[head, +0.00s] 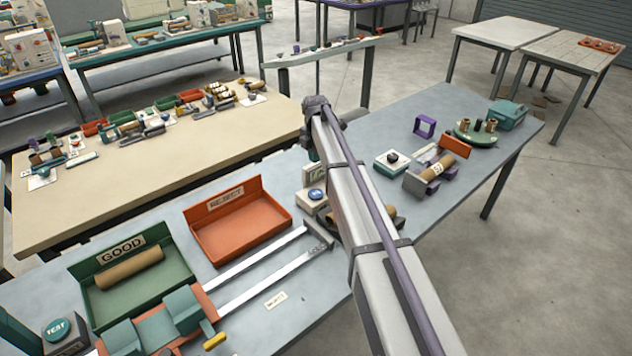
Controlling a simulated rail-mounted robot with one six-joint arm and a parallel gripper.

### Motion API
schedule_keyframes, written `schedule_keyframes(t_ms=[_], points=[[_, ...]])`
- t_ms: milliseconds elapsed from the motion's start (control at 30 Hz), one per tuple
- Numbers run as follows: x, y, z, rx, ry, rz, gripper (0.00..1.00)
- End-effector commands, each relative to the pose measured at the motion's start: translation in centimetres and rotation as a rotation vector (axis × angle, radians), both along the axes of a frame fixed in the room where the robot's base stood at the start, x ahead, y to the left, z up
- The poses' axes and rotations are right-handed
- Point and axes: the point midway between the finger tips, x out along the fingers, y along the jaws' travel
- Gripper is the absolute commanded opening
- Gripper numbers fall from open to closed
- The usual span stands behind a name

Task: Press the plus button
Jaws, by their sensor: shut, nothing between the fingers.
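A small cream box with a round blue button (316,194) stands near the middle of the table, just left of my arm. The mark on this button is too small to read. Behind it is a small upright panel with a green display (317,174), partly covered by my arm. My arm rises from the lower right to a joint above this spot, and a short part of it drops down behind the panel. My gripper is hidden there, so its place relative to the button cannot be seen. No button with a clear plus mark shows.
The grey-blue table (262,318) holds a red REJECT tray (236,237), a green GOOD tray (180,275) with a brown roll, and a teal TEST button (58,329). Metal rails (262,268) lie left of my arm.

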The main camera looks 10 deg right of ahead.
Motion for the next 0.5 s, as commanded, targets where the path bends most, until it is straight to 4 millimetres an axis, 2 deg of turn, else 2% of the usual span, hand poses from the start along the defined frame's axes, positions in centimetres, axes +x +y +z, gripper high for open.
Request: schedule_keyframes(t_ms=[167, 500], points=[[0.0, 0.0, -2.3, 0.000, 0.000, -0.001, 0.00], [0.0, 0.0, -9.8, 0.000, 0.000, -0.002, 0.00]])
